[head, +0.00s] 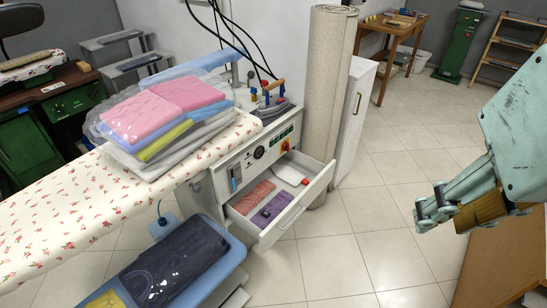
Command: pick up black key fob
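An open drawer (315,196) juts from the white cabinet in the middle of the head view. A small dark item (265,213), possibly the black key fob, lies in it on a folded purple cloth (272,218). It is too small to identify surely. My gripper (424,212) is at the right, above the floor and well to the right of the drawer, touching nothing that I can see. Its fingertips are seen at an angle, so I cannot tell whether it is open or shut.
The drawer also holds a reddish cloth (252,196) and a small red item (305,182). The ironing board (60,220) carries bagged folded clothes (165,110). A blue tray (225,268) with dark clothing stands below. A rolled carpet (327,90) stands behind the drawer. Tiled floor (365,245) is clear.

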